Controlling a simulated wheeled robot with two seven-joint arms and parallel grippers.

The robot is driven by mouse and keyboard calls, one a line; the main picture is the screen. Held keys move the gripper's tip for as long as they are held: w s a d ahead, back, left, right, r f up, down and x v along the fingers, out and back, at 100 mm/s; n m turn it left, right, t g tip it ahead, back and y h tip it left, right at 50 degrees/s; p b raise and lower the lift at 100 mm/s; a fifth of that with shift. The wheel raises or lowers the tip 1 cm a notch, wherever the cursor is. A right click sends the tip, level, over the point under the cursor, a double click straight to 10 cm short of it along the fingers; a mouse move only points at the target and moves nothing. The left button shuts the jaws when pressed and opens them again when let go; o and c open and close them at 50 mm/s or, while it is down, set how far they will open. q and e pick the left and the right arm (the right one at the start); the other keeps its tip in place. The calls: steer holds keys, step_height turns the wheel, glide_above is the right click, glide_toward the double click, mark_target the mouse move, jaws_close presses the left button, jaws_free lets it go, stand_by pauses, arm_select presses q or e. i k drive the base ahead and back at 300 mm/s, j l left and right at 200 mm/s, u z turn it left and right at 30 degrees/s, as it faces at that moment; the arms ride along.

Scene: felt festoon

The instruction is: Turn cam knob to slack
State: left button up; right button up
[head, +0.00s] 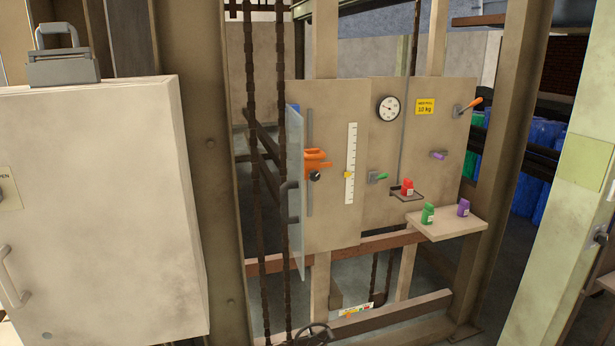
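A beige panel (423,130) stands upright in a frame at the centre. On its left part is an orange handle-shaped part (316,155) on a vertical grey rail (309,200). A small round black knob (314,176) sits just below the orange part; it looks like the cam knob, but I see no slack mark and cannot tell its setting. A clear door (295,240) with a dark handle (289,201) stands swung out at the panel's left edge. Neither of my grippers is in view.
A white scale (351,140), a dial (388,108) and coloured levers are on the panel. A red weight (407,187) stands on a small tray; green (428,213) and purple (463,207) ones stand on a shelf (450,227). Dark chains hang left. A pale cabinet (95,200) fills the left.

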mark_target(314, 175)
steer(key=i+l, duration=0.25)
steer(key=l, duration=0.15)
steer(key=i+l, duration=0.25)
steer(key=l, duration=0.15)
steer(key=i+l, duration=0.25)
steer(key=l, duration=0.15)
steer(key=i+l, duration=0.25)
steer(key=l, duration=0.15)
